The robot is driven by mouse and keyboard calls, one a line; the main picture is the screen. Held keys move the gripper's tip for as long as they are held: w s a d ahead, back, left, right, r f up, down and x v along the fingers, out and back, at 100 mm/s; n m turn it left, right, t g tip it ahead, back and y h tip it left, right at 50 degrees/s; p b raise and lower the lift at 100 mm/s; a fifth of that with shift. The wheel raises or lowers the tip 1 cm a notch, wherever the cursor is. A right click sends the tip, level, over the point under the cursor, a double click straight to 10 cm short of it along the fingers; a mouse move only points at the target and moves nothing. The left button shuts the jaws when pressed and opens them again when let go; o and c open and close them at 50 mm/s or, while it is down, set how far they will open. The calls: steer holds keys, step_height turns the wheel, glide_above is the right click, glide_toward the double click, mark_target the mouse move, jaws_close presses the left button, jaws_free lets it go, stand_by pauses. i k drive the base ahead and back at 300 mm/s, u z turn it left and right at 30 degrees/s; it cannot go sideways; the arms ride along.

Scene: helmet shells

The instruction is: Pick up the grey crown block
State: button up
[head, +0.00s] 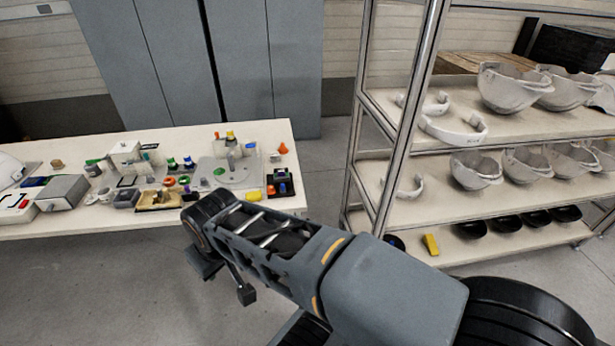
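I cannot single out the grey crown block with certainty. Grey items on the white table include a larger grey box (62,193) at the left and a small dark grey block (126,198) near the front middle. My arm reaches in from the lower right, and its far end covers part of the table's front right edge. Dark parts that may be my gripper (246,294) hang below the arm, in front of the table over the floor. The fingers cannot be made out, and I see nothing held there.
The white table (250,203) carries many small coloured parts, a tan tray (158,200) and a round-marked grey plate (222,172). A metal shelf rack (440,205) with pale helmet shells (512,88) and black bowls stands at the right. Grey cabinets (175,60) stand behind. Floor in front is clear.

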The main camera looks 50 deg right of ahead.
mark_target(286, 174)
steer(key=z, duration=1.05)
steer(key=i, duration=1)
steer(key=u, duration=0.05)
